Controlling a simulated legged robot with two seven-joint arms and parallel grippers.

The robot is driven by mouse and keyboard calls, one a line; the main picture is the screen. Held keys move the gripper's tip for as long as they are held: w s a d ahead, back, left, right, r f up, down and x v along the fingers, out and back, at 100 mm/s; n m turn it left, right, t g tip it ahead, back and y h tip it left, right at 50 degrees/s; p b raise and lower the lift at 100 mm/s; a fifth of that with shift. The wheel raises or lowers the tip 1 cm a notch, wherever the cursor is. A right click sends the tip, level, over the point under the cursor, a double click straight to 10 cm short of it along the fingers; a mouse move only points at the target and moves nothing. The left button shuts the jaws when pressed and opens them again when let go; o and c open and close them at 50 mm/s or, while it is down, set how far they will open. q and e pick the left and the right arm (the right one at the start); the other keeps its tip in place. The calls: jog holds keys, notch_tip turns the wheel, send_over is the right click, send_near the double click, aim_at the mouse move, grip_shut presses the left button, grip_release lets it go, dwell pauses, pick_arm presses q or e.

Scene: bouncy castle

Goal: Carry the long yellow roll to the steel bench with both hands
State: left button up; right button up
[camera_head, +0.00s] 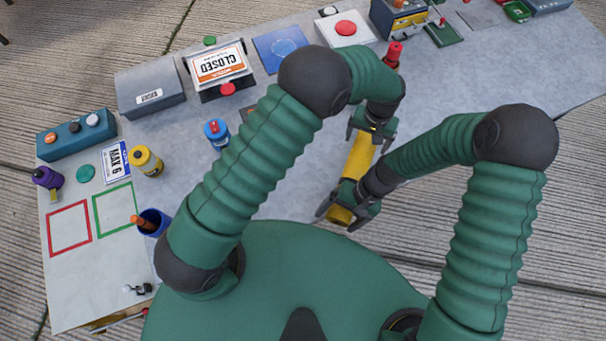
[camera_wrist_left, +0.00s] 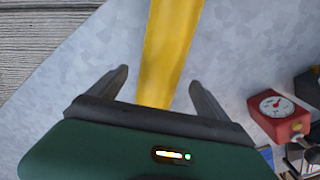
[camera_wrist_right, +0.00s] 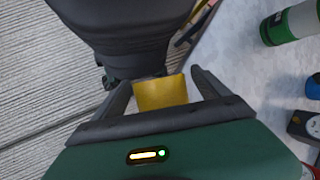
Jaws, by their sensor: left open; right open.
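The long yellow roll (camera_head: 358,160) lies at the near edge of the steel bench (camera_head: 480,75), between my two grippers. My left gripper (camera_head: 371,134) is open at the roll's far end. In the left wrist view the roll (camera_wrist_left: 170,50) runs between its spread fingers (camera_wrist_left: 158,92). My right gripper (camera_head: 345,207) is open around the roll's near end. In the right wrist view the yellow end (camera_wrist_right: 160,93) sits between its two fingers (camera_wrist_right: 160,88). Whether any finger touches the roll, I cannot tell. My arms hide parts of the bench.
A red canister (camera_head: 394,54) stands close beyond my left gripper. The bench surface at right is clear.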

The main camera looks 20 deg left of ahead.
jog(key=shift+r, duration=0.1)
pick_arm(q)
notch_tip(320, 180, up, 9)
jog(key=shift+f, duration=0.15)
pick_arm(e)
jog(key=v, duration=1.2)
pick_arm(q)
notch_tip(320, 180, up, 9)
jog(key=p, duration=0.8)
send_over(366, 143)
pick_arm(e)
notch_tip(366, 143, up, 8)
